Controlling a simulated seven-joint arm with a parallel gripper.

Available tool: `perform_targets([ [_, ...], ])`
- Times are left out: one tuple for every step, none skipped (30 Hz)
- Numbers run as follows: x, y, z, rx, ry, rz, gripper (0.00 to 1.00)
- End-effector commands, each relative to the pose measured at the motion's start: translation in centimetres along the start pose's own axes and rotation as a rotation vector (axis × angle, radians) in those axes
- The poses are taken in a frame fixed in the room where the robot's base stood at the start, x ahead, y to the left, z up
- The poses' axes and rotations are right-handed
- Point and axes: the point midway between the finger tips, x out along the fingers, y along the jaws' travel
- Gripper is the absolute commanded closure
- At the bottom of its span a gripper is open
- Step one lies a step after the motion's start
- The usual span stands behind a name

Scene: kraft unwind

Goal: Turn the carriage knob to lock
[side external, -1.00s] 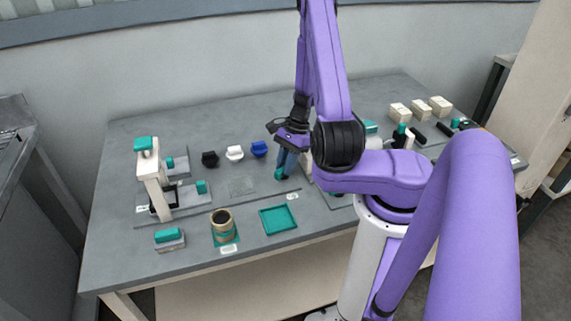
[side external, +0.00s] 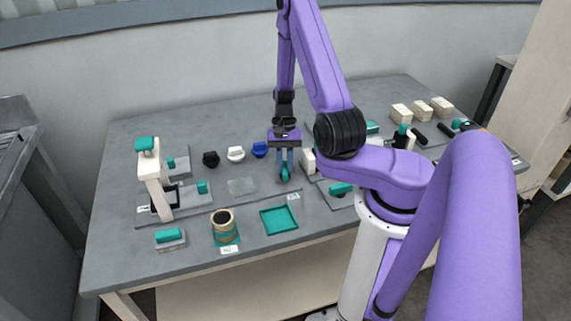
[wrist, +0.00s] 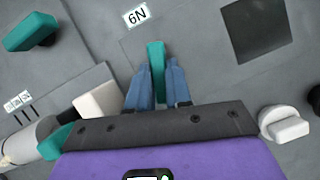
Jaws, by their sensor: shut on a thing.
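My gripper (side external: 285,174) points down at the right end of the long grey rail plate, its two blue fingers shut on a teal bar-shaped knob. The knob (wrist: 155,60) sticks out between the fingertips in the wrist view, lengthwise along them. I take it to be the carriage knob. My fingers hide its lower part and base, and no lock mark can be made out.
A white block (side external: 308,161) stands close right of the gripper, and a teal handle (side external: 341,189) lies further right. A teal tray (side external: 279,220) and a ringed roll (side external: 224,225) are in front. Black, white (side external: 235,153) and blue (side external: 260,149) knobs stand behind left.

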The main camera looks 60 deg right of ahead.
Motion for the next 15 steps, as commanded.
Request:
perform_targets([
  [0.29,0.00,0.02,-0.033,-0.001,0.016,1.00],
  [0.29,0.01,0.02,-0.051,-0.001,0.023,1.00],
  [0.29,-0.01,0.02,-0.074,-0.001,0.033,1.00],
  [0.29,-0.01,0.02,-0.088,-0.001,0.039,1.00],
  [0.29,-0.01,0.02,-0.103,-0.001,0.045,1.00],
  [0.30,-0.03,0.03,-0.121,-0.002,0.053,1.00],
  [0.30,-0.04,0.04,-0.133,-0.002,0.057,1.00],
  [0.30,-0.05,0.04,-0.144,-0.002,0.062,1.00],
  [0.30,-0.05,0.05,-0.157,-0.002,0.067,1.00],
  [0.30,-0.06,0.05,-0.167,-0.002,0.071,1.00],
  [0.30,-0.06,0.06,-0.175,-0.002,0.075,1.00],
  [0.31,-0.07,0.06,-0.185,-0.002,0.078,1.00],
  [0.31,-0.07,0.07,-0.190,-0.002,0.080,1.00],
  [0.31,-0.07,0.07,-0.194,-0.002,0.082,1.00],
  [0.31,-0.07,0.07,-0.199,-0.002,0.084,1.00],
])
